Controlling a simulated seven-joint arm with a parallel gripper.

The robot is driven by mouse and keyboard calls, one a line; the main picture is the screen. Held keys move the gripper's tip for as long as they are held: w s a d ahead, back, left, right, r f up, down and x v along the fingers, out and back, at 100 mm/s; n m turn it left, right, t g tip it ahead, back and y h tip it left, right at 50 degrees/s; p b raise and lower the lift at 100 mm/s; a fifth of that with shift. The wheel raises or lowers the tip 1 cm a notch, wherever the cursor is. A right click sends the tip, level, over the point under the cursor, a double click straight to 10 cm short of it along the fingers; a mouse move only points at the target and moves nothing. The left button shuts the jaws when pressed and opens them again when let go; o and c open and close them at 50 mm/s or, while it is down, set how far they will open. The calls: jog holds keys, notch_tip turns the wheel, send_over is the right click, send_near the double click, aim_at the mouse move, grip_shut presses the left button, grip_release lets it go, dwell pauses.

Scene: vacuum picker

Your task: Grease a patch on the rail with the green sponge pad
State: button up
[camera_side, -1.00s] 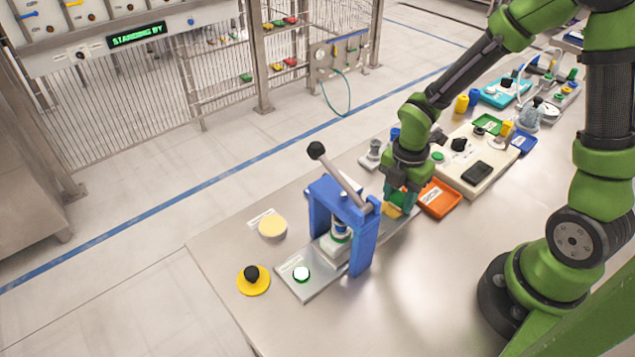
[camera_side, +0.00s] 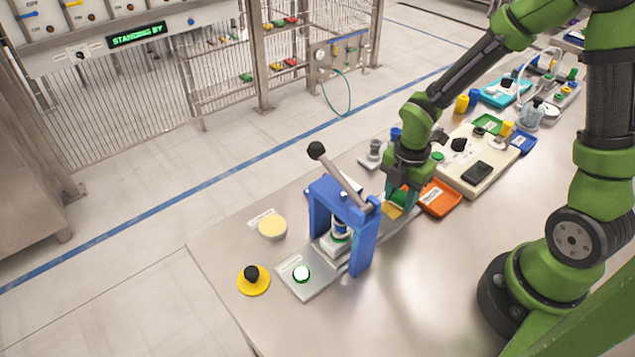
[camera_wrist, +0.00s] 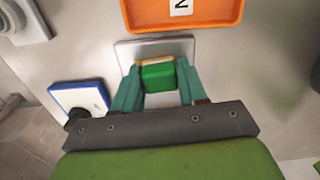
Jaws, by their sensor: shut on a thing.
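My gripper (camera_side: 399,196) has teal fingers and points down at the right end of the grey metal rail (camera_side: 402,222). In the wrist view its fingers (camera_wrist: 158,82) are shut on the green sponge pad (camera_wrist: 159,77). A pale yellow edge shows along the pad's far side; in the side view a yellow face (camera_side: 393,211) shows low between the fingers. The pad is over the rail plate, which also shows in the wrist view (camera_wrist: 183,47). I cannot tell whether it touches the rail. The metal under the pad is hidden.
A blue press frame (camera_side: 362,245) with a raised lever straddles the rail to the left. An orange tray (camera_side: 441,200) lies close to the right of my gripper. A blue-edged plate (camera_wrist: 79,97) is at left in the wrist view. The front table is clear.

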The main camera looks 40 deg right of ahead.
jog(key=shift+d, duration=0.85)
jog(key=shift+d+r, duration=0.1)
jog(key=shift+r, duration=0.15)
notch_tip(320, 180, up, 8)
jog(key=shift+f, duration=0.2)
jog(key=shift+r, duration=0.1)
